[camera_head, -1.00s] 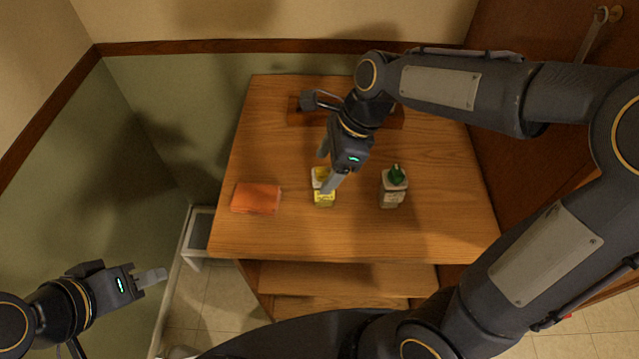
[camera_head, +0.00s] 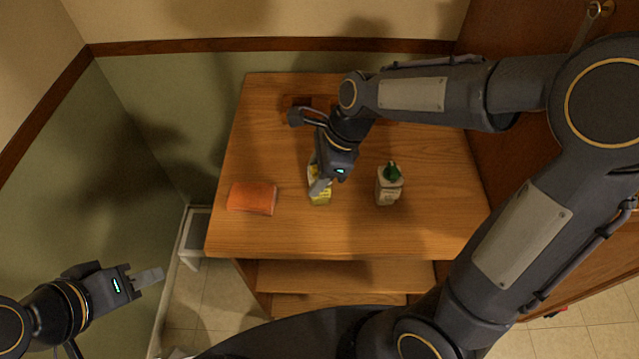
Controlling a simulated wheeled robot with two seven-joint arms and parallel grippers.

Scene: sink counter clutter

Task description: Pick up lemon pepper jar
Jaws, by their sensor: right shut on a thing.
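The lemon pepper jar, seen as a small yellow-labelled container (camera_head: 320,198), is on the wooden counter near its middle. My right gripper (camera_head: 318,183) is over it from above and shut on it. The fingers and wrist hide the jar's upper part. Whether the jar touches the counter cannot be told. My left gripper (camera_head: 150,279) is off to the lower left, away from the counter. Its fingers look close together, but the gap between them cannot be made out.
A green-capped bottle (camera_head: 389,186) stands to the right of the jar. An orange-red sponge-like block (camera_head: 253,197) lies to its left. A dark wooden piece (camera_head: 303,103) is at the back behind my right wrist. The counter's front strip (camera_head: 340,235) is clear.

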